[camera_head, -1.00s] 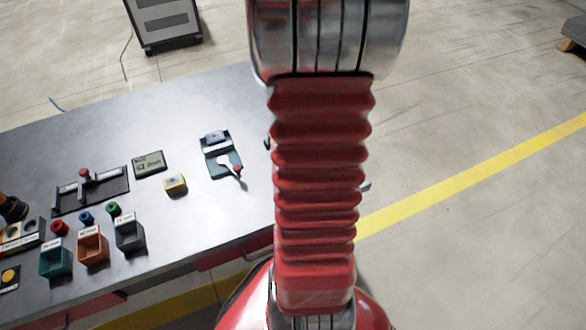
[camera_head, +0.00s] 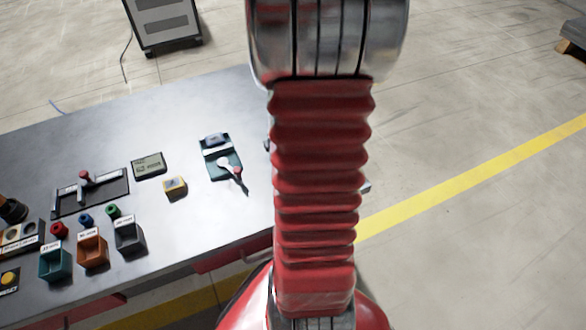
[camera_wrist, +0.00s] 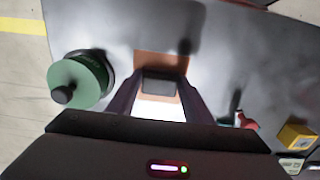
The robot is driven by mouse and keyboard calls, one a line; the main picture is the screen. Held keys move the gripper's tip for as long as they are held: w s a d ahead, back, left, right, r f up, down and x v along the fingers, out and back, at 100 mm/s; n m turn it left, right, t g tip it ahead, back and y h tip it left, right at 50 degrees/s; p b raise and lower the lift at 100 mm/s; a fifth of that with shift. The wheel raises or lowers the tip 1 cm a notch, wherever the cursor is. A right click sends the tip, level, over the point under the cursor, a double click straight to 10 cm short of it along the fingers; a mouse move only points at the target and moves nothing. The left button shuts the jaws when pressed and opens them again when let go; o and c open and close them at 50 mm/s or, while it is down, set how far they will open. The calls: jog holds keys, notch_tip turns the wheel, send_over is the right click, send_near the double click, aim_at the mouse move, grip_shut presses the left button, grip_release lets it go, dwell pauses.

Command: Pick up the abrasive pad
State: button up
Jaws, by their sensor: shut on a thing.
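In the wrist view my gripper (camera_wrist: 160,92) has its two dark fingers on either side of a small dark grey block, the abrasive pad (camera_wrist: 160,84). The fingers are shut on it. An orange-brown patch (camera_wrist: 160,62) shows behind and beside the pad, with a bright white area nearer my wrist. Whether the pad touches the surface below cannot be told. In the head view my red arm hides the gripper and pad.
A round green part with a black knob (camera_wrist: 75,83) stands left of my fingers. A red-knobbed lever (camera_head: 225,163) and a yellow block (camera_head: 175,186) are on the grey table (camera_head: 200,230). Several coloured bins, including an orange one (camera_head: 92,250), stand at the left.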

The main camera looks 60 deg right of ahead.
notch_tip(320, 180, up, 10)
dwell(0.6)
